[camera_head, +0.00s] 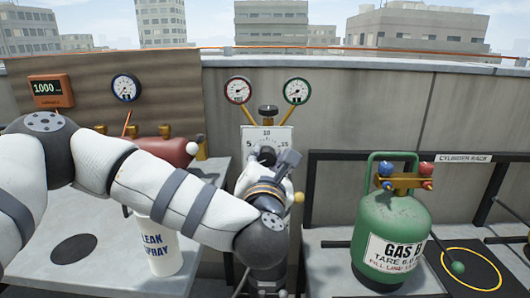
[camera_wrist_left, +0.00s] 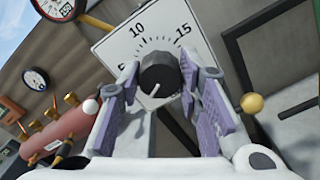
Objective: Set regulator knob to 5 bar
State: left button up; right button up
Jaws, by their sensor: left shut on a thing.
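The dark round regulator knob (camera_wrist_left: 160,78) sits on a white dial plate (camera_wrist_left: 112,48) printed 5, 10 and 15. A pale mark on the knob points to the lower left in the left wrist view, below the 5. In the head view the plate (camera_head: 284,133) hangs under two gauges, and the knob (camera_head: 267,155) is partly hidden by my gripper. My left gripper (camera_head: 276,160) is shut on the knob; in the left wrist view its purple-padded fingers (camera_wrist_left: 162,92) flank it. My right gripper is not in view.
A red-rimmed gauge (camera_head: 238,90) and a green-rimmed gauge (camera_head: 297,91) stand above the dial. A white leak spray bottle (camera_head: 165,250) stands beneath my left arm. A green gas cylinder (camera_head: 392,238) stands at right, beside a yellow ring (camera_head: 471,270).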

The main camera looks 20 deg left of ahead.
pick_arm(q)
jog(key=m+p, duration=0.1)
jog(key=m, duration=0.1)
jog(key=m+p, duration=0.2)
jog(key=m, duration=0.1)
jog(key=shift+r+m, duration=0.3)
jog(key=shift+r, duration=0.1)
jog(key=m+p, duration=0.1)
jog(key=m, duration=0.2)
jog(key=shift+f+m+p, duration=0.25)
jog(key=shift+m+p, duration=0.05)
jog(key=shift+p, duration=0.1)
jog(key=shift+f, duration=0.1)
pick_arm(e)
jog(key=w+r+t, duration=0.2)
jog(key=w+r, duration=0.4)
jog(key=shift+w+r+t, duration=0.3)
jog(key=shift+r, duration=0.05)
pick_arm(q)
jog(key=shift+m, duration=0.3)
jog(key=shift+f, duration=0.1)
jog(key=o, duration=1.1)
jog(key=shift+o, duration=0.2)
